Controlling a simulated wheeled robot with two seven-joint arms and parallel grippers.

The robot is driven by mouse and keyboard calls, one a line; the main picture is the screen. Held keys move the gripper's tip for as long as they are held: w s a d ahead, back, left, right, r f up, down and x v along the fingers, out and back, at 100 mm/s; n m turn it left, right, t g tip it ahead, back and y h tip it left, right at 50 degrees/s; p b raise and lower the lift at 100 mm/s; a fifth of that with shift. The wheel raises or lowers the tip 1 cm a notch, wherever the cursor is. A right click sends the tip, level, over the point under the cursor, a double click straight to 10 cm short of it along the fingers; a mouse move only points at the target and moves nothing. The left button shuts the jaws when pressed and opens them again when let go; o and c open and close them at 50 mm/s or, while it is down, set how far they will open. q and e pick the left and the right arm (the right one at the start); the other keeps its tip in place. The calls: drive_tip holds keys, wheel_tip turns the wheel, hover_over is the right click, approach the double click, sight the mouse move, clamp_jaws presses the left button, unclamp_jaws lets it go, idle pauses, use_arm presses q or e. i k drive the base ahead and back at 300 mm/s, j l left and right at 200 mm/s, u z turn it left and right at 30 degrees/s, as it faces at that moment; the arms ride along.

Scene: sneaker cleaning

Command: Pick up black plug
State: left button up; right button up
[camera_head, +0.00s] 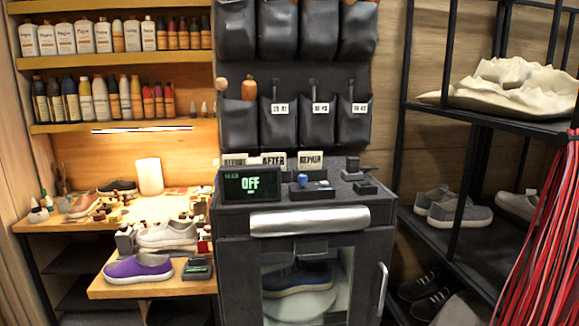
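Several small dark pieces lie on top of the black cabinet (222,190). One black piece (352,168) with a greyish upright part stands near the back right of the top, and a flat black piece (366,188) lies near the front right edge. I cannot tell for sure which of them is the black plug. A blue knob-like piece (302,180) sits on a dark block to their left. Neither of my grippers shows in the head view.
Labels (311,160) stand behind. A shoe (300,278) is behind the cabinet's glass door. A purple shoe (138,268) sits on the left wooden bench. Right stands a black rack (450,238) with shoes and red laces (545,235).

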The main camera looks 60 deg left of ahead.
sight(353, 163)
drive_tip(key=u, duration=1.75)
